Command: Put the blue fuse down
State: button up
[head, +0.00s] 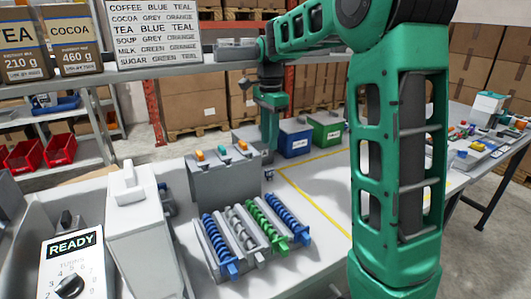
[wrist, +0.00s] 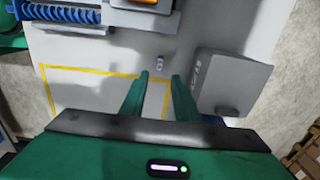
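My gripper (wrist: 160,76) points down at the white table in the wrist view, its two green fingers apart and nothing visible between the tips. A small grey capped piece (wrist: 160,60) lies on the table just beyond the fingertips, apart from them. I cannot tell whether it is the fuse; no clearly blue fuse shows. The housing carries orange and teal pieces on top.
Blue, white and green coils (head: 243,240) lie in a tray in front of the housing. A blue bin (head: 294,145) and a green bin (head: 327,133) stand behind. A yellow outline (wrist: 90,72) marks bare table. A grey box (wrist: 232,82) stands close right of my fingers.

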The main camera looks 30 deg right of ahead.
jog(key=shift+r, duration=0.75)
jog(key=s+d+f+n, duration=0.1)
jog(key=s+d+n, duration=0.1)
jog(key=s, duration=0.7)
jog(key=s+d+f+n, duration=0.1)
jog(key=s+f+n, duration=0.1)
jog(key=s, duration=0.8)
jog(key=shift+s+d+n, duration=0.15)
jog(key=shift+d+n, duration=0.2)
jog(key=shift+n, duration=0.55)
jog(key=shift+o, duration=0.6)
jog(key=s+f+n, duration=0.2)
jog(key=s, duration=0.3)
jog(key=s+a+f+n, duration=0.1)
jog(key=s+f, duration=0.1)
jog(key=s, duration=0.3)
jog(key=s+f+n, duration=0.2)
jog(key=s+f, duration=0.1)
jog(key=s, duration=0.3)
jog(key=shift+a+f+n, duration=0.1)
jog(key=shift+a+n, duration=0.1)
jog(key=shift+n, duration=0.1)
jog(key=shift+s+a, duration=0.1)
jog(key=shift+s, duration=0.1)
